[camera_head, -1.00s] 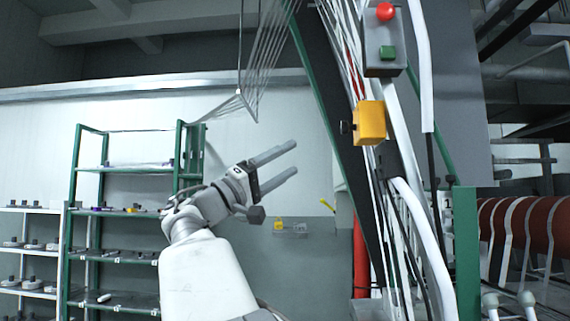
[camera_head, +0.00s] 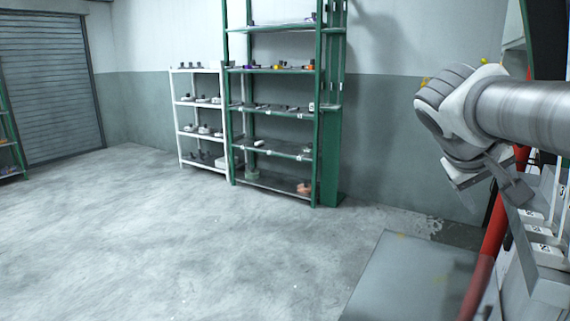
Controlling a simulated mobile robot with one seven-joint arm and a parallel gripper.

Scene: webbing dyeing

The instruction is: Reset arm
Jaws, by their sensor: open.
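My arm reaches in from the right edge, with its grey and white wrist joint at the upper right. My gripper (camera_head: 488,178) hangs just below this joint, partly hidden and seen at an awkward angle. It is open, and I see nothing held in it. Its fingers are hard to make out one by one. It is in front of the grey wall, near the red post and the machine at the right edge.
A red slanted post (camera_head: 487,255) and a machine edge (camera_head: 543,262) stand close at right. A green shelf rack (camera_head: 329,140) and a white rack (camera_head: 177,130) stand along the wall. A grey floor plate (camera_head: 395,285) lies at front right. The floor (camera_head: 170,245) is clear.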

